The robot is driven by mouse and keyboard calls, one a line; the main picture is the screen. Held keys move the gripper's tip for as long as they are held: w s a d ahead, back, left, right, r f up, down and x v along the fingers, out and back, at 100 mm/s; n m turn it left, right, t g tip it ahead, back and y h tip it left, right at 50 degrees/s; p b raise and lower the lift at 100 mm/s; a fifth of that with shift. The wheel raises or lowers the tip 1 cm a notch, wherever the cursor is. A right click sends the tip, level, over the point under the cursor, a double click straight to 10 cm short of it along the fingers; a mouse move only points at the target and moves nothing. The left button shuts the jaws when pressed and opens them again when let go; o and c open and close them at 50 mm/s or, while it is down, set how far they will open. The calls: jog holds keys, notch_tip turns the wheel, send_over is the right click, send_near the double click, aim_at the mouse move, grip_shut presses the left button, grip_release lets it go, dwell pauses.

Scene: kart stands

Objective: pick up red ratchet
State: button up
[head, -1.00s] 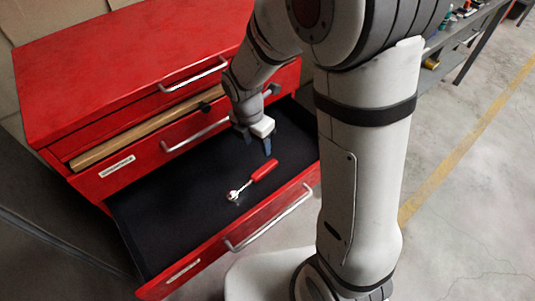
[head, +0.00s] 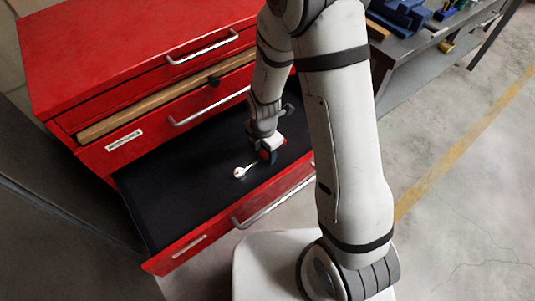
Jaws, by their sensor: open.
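The red ratchet lies on the black floor of the open bottom drawer (head: 185,192). Its silver head (head: 239,173) and shaft show, while its red handle is mostly hidden behind my gripper. My gripper (head: 268,157) points down into the drawer, right at the red handle. Its jaws are open around or just above the handle; I cannot tell whether they touch it.
The red tool cabinet (head: 130,50) stands behind the drawer, with another drawer partly open above it. The drawer front has a long silver handle (head: 275,200). A grey workbench (head: 430,50) with blue tools stands at the right. The drawer's left side is empty.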

grip_shut()
dwell(0.5)
jog(key=shift+r, duration=0.2)
